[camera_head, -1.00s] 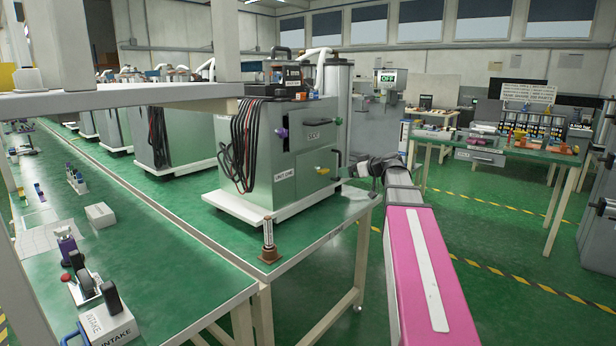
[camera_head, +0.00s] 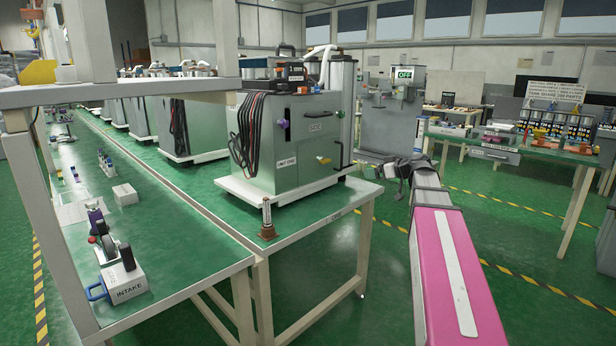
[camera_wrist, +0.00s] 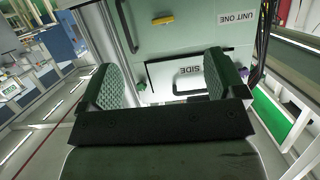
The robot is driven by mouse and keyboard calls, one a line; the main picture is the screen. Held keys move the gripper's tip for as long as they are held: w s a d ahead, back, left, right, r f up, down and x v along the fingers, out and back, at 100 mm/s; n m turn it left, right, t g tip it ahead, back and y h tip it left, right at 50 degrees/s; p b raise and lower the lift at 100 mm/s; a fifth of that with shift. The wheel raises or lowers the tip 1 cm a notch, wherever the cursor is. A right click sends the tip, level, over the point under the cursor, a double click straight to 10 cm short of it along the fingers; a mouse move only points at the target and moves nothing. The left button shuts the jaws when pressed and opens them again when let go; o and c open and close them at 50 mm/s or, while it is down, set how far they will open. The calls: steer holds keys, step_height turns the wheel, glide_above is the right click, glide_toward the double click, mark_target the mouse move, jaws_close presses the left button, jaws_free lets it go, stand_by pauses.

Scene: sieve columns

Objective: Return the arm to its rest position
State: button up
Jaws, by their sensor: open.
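My arm reaches forward in the head view, with its pink link in the foreground right. My gripper (camera_head: 400,168) is at the far end of the arm, to the right of the UNIT ONE cabinet (camera_head: 300,185) and apart from it. In the wrist view the two padded fingers of my gripper (camera_wrist: 165,80) stand wide apart with nothing between them. The fingertips are hard to make out in the head view.
The green-topped table (camera_head: 330,215) carries the cabinet and a small brown-based column (camera_head: 267,220). An INTAKE block (camera_head: 125,285) sits on the left bench. A second table (camera_head: 510,145) with bottles stands at the right. Green floor lies open between the tables.

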steer(key=s+a+f+m+g+h, duration=0.25)
steer(key=s+f, duration=0.25)
steer(key=f, duration=0.5)
steer(key=s+a+f+m+g+h, duration=0.1)
steer(key=s+a+f+m+g, duration=0.25)
steer(key=f, duration=0.75)
steer(key=s+f+m+g+h, duration=0.2)
steer(key=s+f+g+h, duration=0.2)
steer(key=s+f, duration=1.2)
steer(key=shift+s+a+m+h, duration=0.35)
steer(key=shift+s+m+h, duration=0.05)
steer(key=shift+s+h, duration=0.8)
steer(key=shift+c, duration=0.3)
